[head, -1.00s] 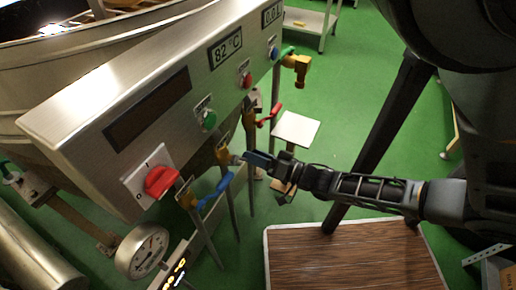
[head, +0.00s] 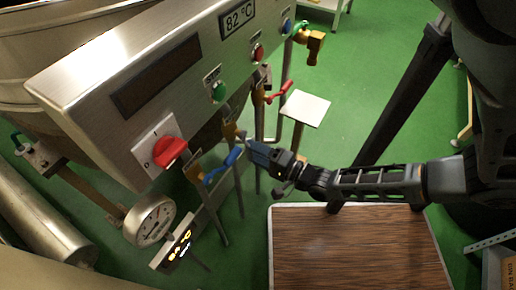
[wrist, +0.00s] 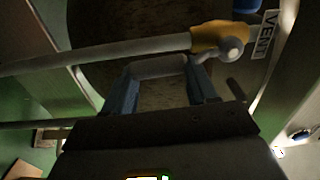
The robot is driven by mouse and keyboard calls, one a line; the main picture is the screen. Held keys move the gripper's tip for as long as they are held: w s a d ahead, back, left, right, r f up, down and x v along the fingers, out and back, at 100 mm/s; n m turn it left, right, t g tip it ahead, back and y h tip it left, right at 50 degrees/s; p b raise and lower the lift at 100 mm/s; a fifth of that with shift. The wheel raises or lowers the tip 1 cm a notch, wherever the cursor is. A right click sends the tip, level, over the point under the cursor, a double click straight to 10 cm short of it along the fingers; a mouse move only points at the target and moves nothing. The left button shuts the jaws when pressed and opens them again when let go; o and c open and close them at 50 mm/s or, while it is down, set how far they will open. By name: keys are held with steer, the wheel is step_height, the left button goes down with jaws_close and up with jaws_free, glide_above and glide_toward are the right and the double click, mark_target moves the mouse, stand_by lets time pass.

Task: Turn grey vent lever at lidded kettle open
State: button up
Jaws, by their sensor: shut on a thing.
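In the wrist view the grey vent lever (wrist: 158,67) lies between the two blue fingers of my gripper (wrist: 162,82), which is shut on it. The lever runs beside a grey pipe (wrist: 100,52), near the brass valve body (wrist: 212,37) with its round grey knob. A VENT label (wrist: 267,34) is on the plate beside the valve. In the head view my gripper (head: 252,148) is at the brass vent valve (head: 231,130) below the control panel; its fingers mostly hide the lever there. The kettle (head: 50,45) is at upper left, its lid largely out of view.
The steel control panel (head: 90,95) overhangs the valves. A blue-handled valve (head: 222,167) is just left of my gripper, a red-handled valve (head: 279,92) beyond it. A pressure gauge (head: 150,220) is at lower left. A brown-topped platform (head: 350,250) stands at the front right.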

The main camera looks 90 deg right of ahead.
steer(key=shift+a+f+m, duration=0.15)
steer(key=shift+a+m, duration=0.1)
steer(key=shift+m, duration=0.15)
steer(key=o, duration=1.5)
steer(key=shift+w, duration=0.1)
steer(key=v, duration=0.7)
steer(key=shift+s+a, duration=0.2)
steer(key=shift+s, duration=0.15)
steer(key=w+a+r+n+y+p, duration=0.2)
steer(key=w+a+r+n+y, duration=0.1)
steer(key=a+r+n, duration=0.6)
steer(key=w+a+r+n+y+p, duration=0.3)
steer(key=a+r+n+y, duration=0.3)
steer(key=a+r+n, duration=0.4)
step_height(320, 180, up, 9)
steer(key=n, duration=0.5)
steer(key=shift+a+g, duration=0.25)
steer(key=shift+g, duration=0.15)
